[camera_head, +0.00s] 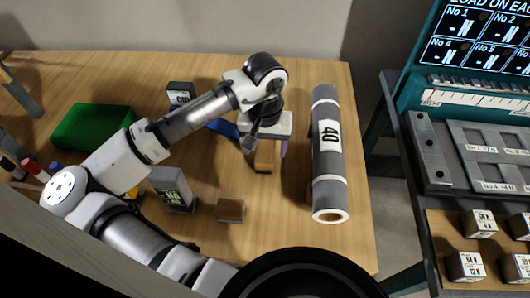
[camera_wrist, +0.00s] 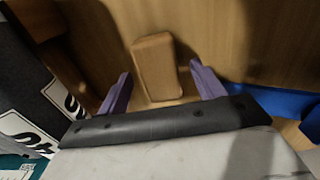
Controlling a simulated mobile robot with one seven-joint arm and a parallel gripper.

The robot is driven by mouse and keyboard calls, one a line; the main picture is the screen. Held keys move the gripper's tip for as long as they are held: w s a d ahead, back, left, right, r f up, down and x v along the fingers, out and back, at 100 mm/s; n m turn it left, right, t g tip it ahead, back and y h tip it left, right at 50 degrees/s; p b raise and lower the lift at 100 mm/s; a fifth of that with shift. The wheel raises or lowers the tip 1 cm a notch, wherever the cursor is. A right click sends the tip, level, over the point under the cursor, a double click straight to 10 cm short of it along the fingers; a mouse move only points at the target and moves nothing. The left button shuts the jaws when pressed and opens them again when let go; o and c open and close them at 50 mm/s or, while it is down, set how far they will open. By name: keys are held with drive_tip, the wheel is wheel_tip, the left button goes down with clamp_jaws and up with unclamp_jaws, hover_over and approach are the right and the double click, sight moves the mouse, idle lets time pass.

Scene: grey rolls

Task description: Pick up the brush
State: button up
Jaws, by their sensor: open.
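A tan wooden piece with rounded corners, which looks like the brush (camera_head: 264,158), lies on the table below my gripper (camera_head: 265,147). In the wrist view the brush (camera_wrist: 156,62) lies between my two purple fingers (camera_wrist: 161,76), with wood table showing on either side. My gripper is open and points down over it. No hold on the brush is visible. Its near end is partly hidden by the gripper body, and no bristles can be made out.
A grey roll marked 40 (camera_head: 327,155) lies close right of my gripper. A blue object (camera_head: 222,128) is close left. A green box (camera_head: 92,126), a grey labelled block (camera_head: 171,186) and a brown block (camera_head: 231,210) stand further left. The front right of the table (camera_head: 345,245) is clear.

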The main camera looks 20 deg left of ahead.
sight(265, 150)
drive_tip(key=shift+f, duration=1)
drive_tip(key=shift+f, duration=0.2)
drive_tip(key=c, duration=1.2)
drive_tip(key=shift+r, duration=0.1)
wheel_tip(265, 150, up, 20)
drive_tip(key=shift+r+b, duration=0.15)
drive_tip(key=shift+b, duration=0.15)
